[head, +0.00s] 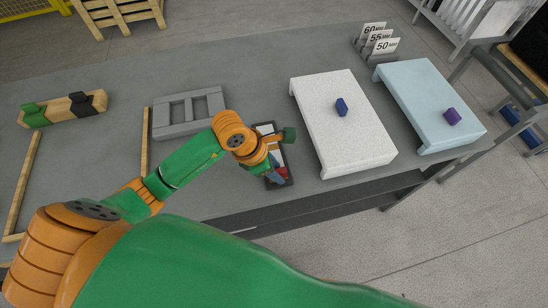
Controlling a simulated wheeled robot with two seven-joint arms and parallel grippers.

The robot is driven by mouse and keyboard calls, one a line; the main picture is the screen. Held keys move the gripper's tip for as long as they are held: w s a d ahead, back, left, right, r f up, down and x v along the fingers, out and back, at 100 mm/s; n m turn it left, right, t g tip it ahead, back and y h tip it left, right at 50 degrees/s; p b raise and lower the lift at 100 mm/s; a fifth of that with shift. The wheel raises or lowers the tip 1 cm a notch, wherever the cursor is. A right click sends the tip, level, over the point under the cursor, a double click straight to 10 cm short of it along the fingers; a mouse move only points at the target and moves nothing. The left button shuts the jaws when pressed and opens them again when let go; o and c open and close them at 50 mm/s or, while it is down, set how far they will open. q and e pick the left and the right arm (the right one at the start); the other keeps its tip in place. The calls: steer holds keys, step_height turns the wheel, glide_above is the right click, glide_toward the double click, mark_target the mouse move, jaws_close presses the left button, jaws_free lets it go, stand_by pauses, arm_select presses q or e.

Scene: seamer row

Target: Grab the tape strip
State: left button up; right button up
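My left gripper (274,177) is over a small dark-framed tray (290,180) on the grey table. The tray shows white and red surfaces beside the gripper. My wrist hides much of it. I cannot make out the tape strip for certain; it may be among what lies in this tray. The fingers are small and partly hidden, so I cannot tell whether they are open, shut or touching anything. My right gripper is out of view.
Right of the tray stand a white fabric-like platform (335,95) with a blue block (341,107) and a pale blue platform (425,90) with a purple block (452,116). A grey frame fixture (188,112) stands left. Number cards (384,46) stand behind. The table's front edge is close.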

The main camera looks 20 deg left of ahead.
arm_select(q)
steer(key=shift+s+r, duration=0.1)
steer(key=shift+s, duration=0.05)
jaws_close()
